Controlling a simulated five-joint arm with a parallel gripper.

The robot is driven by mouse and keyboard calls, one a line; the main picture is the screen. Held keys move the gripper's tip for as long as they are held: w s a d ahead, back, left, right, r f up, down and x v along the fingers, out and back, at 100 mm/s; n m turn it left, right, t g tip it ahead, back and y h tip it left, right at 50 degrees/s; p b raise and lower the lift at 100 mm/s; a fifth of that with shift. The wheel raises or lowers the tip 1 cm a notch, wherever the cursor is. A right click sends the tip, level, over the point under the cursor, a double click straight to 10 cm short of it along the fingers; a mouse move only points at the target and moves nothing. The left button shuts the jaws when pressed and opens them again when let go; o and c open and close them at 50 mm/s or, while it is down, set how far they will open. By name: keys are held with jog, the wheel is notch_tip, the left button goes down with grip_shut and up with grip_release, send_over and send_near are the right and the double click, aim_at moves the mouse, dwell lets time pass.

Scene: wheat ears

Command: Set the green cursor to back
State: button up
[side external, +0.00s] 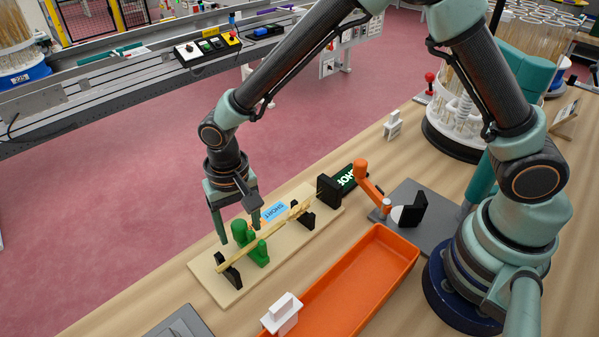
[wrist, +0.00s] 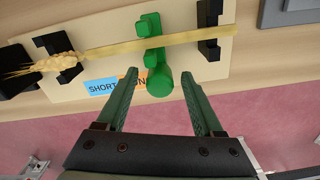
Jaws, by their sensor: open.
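The green cursor (side external: 258,252) sits on the pale board (side external: 215,282), by the stalk of a wheat ear (side external: 300,209). In the wrist view the cursor (wrist: 151,45) crosses the stalk, and its round knob points toward my gripper. The ear (wrist: 45,65) lies across black supports. My gripper (side external: 240,234) is open above the cursor. In the wrist view the knob shows between the fingertips of my gripper (wrist: 160,76); I cannot tell whether they touch it. A blue label reading SHORT (wrist: 101,87) lies beside an orange label (wrist: 135,85), which a finger partly covers.
An orange tray (side external: 409,281) lies right of the board. An orange crank-like part (side external: 366,181) and a grey plate (side external: 437,229) stand behind it. A white block (side external: 282,313) is at the tray's front end. Bare wood (side external: 150,302) shows left of the board.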

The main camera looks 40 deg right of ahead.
grip_shut()
dwell(1.3)
